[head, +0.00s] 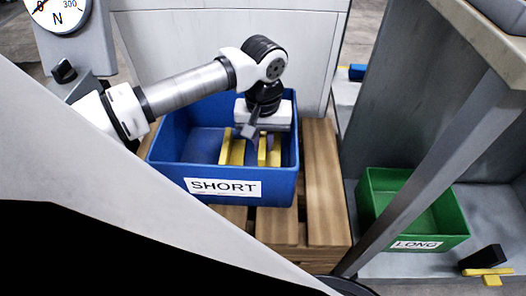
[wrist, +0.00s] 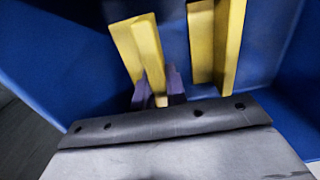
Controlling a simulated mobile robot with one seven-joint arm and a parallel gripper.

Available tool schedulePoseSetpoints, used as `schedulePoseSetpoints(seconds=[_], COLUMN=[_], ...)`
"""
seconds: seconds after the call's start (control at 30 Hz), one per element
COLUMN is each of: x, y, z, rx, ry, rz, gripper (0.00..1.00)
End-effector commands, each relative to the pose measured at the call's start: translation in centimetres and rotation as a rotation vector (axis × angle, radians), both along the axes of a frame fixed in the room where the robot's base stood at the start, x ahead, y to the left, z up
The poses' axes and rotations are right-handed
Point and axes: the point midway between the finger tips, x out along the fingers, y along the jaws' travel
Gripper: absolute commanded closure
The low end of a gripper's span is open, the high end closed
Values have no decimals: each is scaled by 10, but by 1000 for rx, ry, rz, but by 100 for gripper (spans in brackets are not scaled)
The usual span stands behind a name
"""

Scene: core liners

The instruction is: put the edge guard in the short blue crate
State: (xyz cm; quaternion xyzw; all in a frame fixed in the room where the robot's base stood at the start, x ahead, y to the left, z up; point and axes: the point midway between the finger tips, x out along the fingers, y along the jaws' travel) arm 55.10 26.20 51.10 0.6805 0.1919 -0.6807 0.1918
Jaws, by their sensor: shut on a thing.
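The short blue crate (head: 222,172), with a white label reading SHORT, stands on a wooden pallet. My gripper (head: 267,146) is down inside its right part. The wrist view shows my dark fingers (wrist: 158,95) shut on a yellow edge guard (wrist: 140,48), an angled strip. The held guard's far end reaches into the crate, and blue walls show around it. I cannot tell whether it touches the crate floor. Another yellow angled piece (wrist: 214,45) is beside it, apart from my fingers. In the head view, yellow pieces (head: 232,150) show below my wrist, which partly hides them.
A green crate (head: 408,207) labelled LONG stands at the right, beyond a grey post (head: 440,150). A yellow and black item (head: 486,262) lies by it. A pale panel (head: 230,50) rises behind the blue crate. The crate's left part looks clear.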

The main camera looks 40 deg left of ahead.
Motion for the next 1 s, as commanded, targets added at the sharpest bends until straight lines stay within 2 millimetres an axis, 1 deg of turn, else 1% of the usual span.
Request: schedulePoseSetpoints(seconds=[0.2, 0.3, 0.53, 0.67, 0.7, 0.83, 1.0], x=[0, 0, 0, 0, 0, 0, 0], y=[-1, 0, 0, 0, 0, 0, 0], z=[-32, -42, -41, -45, -44, -43, -43], rx=[-3, -1, 0, 0, 0, 0, 0], ry=[1, -1, 0, 0, 0, 0, 0], rz=[-1, -1, 0, 0, 0, 0, 0], gripper=[100, 100, 100, 100, 82, 65, 64])
